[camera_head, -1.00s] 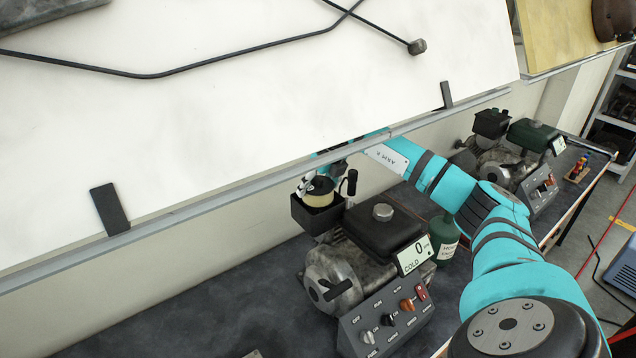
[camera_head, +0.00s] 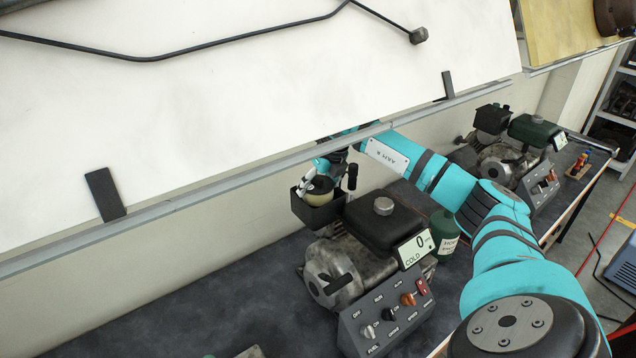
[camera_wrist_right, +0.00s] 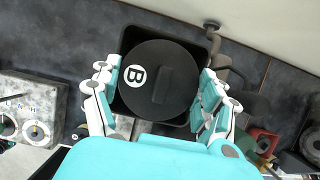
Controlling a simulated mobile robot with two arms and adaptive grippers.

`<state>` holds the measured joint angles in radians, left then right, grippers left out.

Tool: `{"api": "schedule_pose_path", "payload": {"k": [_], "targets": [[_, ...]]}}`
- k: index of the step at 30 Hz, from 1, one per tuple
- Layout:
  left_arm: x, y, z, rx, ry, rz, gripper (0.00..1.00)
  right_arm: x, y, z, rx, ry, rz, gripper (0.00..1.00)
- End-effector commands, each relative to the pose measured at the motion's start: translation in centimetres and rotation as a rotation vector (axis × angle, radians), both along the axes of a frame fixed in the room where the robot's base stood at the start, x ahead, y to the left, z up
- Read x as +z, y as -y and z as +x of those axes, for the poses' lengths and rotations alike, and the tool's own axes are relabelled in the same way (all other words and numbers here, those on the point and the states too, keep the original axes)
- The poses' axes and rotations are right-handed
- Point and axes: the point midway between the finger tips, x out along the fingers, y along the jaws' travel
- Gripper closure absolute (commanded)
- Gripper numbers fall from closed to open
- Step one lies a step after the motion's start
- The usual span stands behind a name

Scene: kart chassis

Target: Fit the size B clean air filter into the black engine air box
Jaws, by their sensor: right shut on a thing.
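The size B air filter (camera_head: 319,196) is round, with a cream side and a black lid. The right wrist view shows its lid marked with a white B (camera_wrist_right: 160,92). My right gripper (camera_head: 321,180) is shut on the filter, with fingers on both sides (camera_wrist_right: 157,98). The filter is at the mouth of the black engine air box (camera_head: 317,214), its cream side partly showing above the near rim. The box rim also shows behind the lid in the wrist view (camera_wrist_right: 132,38). The filter's underside is hidden, so I cannot tell whether it is seated. My left gripper is out of view.
The engine (camera_head: 345,262) with its black tank (camera_head: 385,222) and control panel (camera_head: 388,318) stands beside the box. A black lever (camera_head: 352,176) rises close by. A white overhead panel (camera_head: 230,110) hangs above. A green canister (camera_head: 443,234) stands right of the engine.

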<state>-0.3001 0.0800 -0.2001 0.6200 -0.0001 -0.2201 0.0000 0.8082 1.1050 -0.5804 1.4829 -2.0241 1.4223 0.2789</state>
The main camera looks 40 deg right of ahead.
Motion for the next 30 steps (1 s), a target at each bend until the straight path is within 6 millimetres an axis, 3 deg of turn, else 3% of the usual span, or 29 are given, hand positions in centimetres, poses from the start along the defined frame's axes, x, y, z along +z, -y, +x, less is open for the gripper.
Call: {"api": "schedule_pose_path", "payload": {"k": [11,30], "targets": [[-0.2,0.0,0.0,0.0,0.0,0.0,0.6,-0.4,0.2,-0.1,-0.002,-0.003,-0.003,0.55],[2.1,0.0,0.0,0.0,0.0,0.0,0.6,2.9,0.1,0.0,0.0,0.0,-0.001,0.55]]}}
